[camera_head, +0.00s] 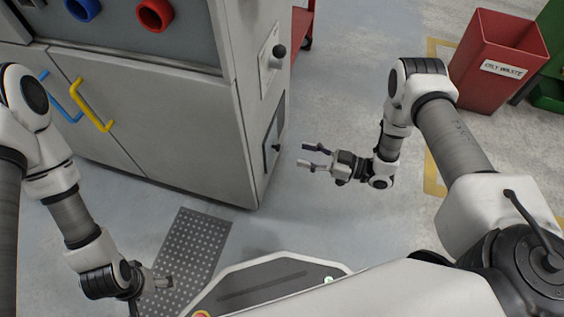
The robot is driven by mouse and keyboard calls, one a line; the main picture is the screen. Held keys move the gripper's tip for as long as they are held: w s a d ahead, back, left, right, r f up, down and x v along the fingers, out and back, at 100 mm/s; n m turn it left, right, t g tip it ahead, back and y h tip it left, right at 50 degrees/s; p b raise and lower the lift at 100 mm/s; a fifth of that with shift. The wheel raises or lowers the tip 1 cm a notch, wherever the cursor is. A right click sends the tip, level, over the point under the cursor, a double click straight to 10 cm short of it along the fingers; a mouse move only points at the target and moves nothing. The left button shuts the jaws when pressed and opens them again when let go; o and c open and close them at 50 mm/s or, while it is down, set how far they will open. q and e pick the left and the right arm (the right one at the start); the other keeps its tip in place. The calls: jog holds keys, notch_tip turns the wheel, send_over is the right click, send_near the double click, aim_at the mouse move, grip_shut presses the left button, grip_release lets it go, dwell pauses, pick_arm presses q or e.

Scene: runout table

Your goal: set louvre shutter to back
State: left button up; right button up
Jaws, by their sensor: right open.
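A dark framed panel (272,138), which looks like the louvre shutter, is set low in the right side face of the grey cabinet. It shows at a steep angle, so its slats and setting cannot be told. Above it is a light plate (268,58) with a black knob (279,51). My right gripper (311,157) is open and empty, pointing left towards the panel, with a gap between. My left gripper (165,283) is low at the left over the perforated floor plate, apart from the cabinet; its finger opening is unclear.
The grey cabinet (160,120) fills the upper left, with blue (62,97) and yellow (92,106) door handles sticking out. A red waste bin (490,75) stands at the upper right. Open floor lies between the cabinet and my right arm.

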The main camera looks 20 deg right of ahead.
aim_at(276, 147)
jog(key=b+x, duration=0.2)
jog(key=x, duration=0.5)
jog(key=shift+w+a, duration=0.15)
jog(key=shift+a, duration=0.1)
jog(key=shift+r, duration=0.15)
grip_shut()
jog(key=shift+w+b, duration=0.1)
jog(key=shift+b, duration=0.2)
